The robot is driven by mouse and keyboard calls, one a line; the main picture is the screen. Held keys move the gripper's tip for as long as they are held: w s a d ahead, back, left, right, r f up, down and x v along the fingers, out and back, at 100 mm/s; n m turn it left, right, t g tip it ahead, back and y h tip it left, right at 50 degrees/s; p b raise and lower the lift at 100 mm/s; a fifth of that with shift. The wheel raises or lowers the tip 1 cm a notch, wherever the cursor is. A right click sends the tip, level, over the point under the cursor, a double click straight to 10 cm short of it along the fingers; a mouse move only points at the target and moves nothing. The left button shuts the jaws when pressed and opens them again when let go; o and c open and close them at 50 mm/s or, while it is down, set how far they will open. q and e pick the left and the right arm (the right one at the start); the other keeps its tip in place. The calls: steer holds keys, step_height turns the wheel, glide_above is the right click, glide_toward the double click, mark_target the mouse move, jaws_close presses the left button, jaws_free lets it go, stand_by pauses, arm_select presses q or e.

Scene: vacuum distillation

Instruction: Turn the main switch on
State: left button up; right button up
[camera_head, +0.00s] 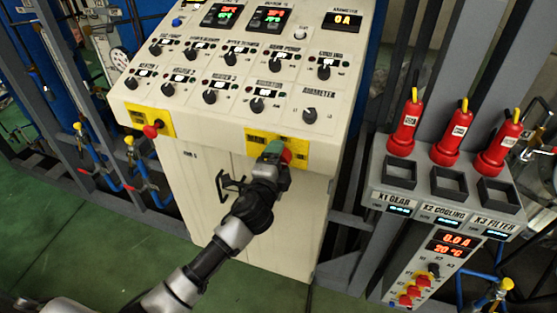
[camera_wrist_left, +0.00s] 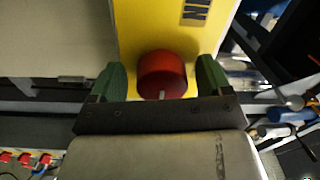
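The main switch seems to be the red knob (camera_wrist_left: 162,75) on the yellow plate (camera_wrist_left: 207,38); the plate's label is only partly readable. In the head view this yellow plate (camera_head: 310,151) is on the right front edge of the cream control cabinet. My left gripper (camera_head: 274,152) is at that plate and hides most of the knob. In the left wrist view, the green fingers of my left gripper (camera_wrist_left: 162,82) stand open on either side of the knob, with a visible gap on each side. My right gripper is not in view.
A second yellow plate with a red knob (camera_head: 152,130) is on the cabinet's left front edge. The sloping panel (camera_head: 180,105) above carries several black dials. A grey stand (camera_head: 372,178) with several red plugs (camera_head: 457,135) is at the right. Green floor shows at lower left.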

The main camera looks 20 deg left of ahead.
arm_select(q)
steer(key=s+b, duration=0.2)
steer(key=s, duration=0.8)
steer(key=shift+s+a+f, duration=0.2)
steer(key=shift+s+f, duration=0.05)
steer(key=shift+s, duration=0.15)
steer(key=s+a+f+n+g, duration=0.1)
steer(key=s+f+n+g, duration=0.15)
steer(key=f, duration=0.95)
steer(key=s+a+f+n+g, duration=0.1)
steer(key=s+a+f+g, duration=0.15)
steer(key=f, duration=0.85)
steer(key=s+a+f+n+g, duration=0.15)
steer(key=f+g, duration=0.25)
steer(key=f, duration=0.8)
steer(key=s+f+n+g+b, duration=0.1)
steer(key=s+f+n+g, duration=0.3)
steer(key=s+f, duration=0.95)
steer(key=s+f+n+g, duration=0.2)
steer(key=s+f, duration=0.2)
steer(key=s, duration=0.6)
steer(key=s+f+n+g, duration=0.2)
steer(key=s+f+n, duration=0.1)
steer(key=s, duration=0.8)
steer(key=shift+s+a+f+y, duration=0.2)
steer(key=shift+a+f+y, duration=0.15)
steer(key=shift+f, duration=0.15)
